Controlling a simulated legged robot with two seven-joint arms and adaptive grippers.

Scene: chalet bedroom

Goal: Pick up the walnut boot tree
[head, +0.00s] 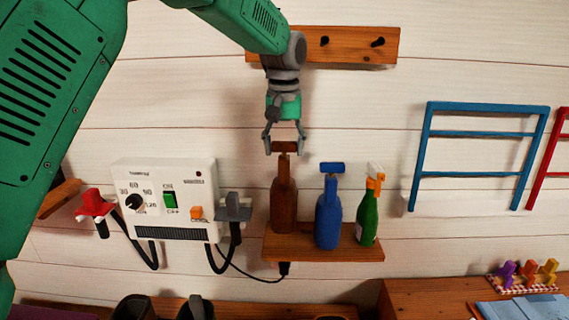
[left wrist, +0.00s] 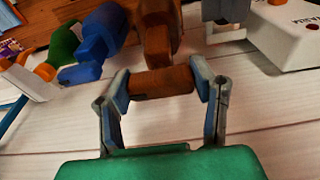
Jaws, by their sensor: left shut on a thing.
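The walnut boot tree (head: 285,205) is a brown, bottle-shaped piece with a short crossbar on top. It is upright at the left end of the small wall shelf (head: 322,252). My left gripper (head: 285,146) comes down from above and is shut on its crossbar. The left wrist view shows the crossbar (left wrist: 161,83) between the two fingers, with the brown body (left wrist: 160,30) beyond it. Whether its base touches the shelf I cannot tell. My right gripper is not in view.
A blue boot tree (head: 328,222) and a green spray bottle (head: 368,218) stand close to the right on the shelf. A white control box (head: 170,195) with hoses is at the left. A peg board (head: 350,46) is above, blue rack (head: 480,133) at right.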

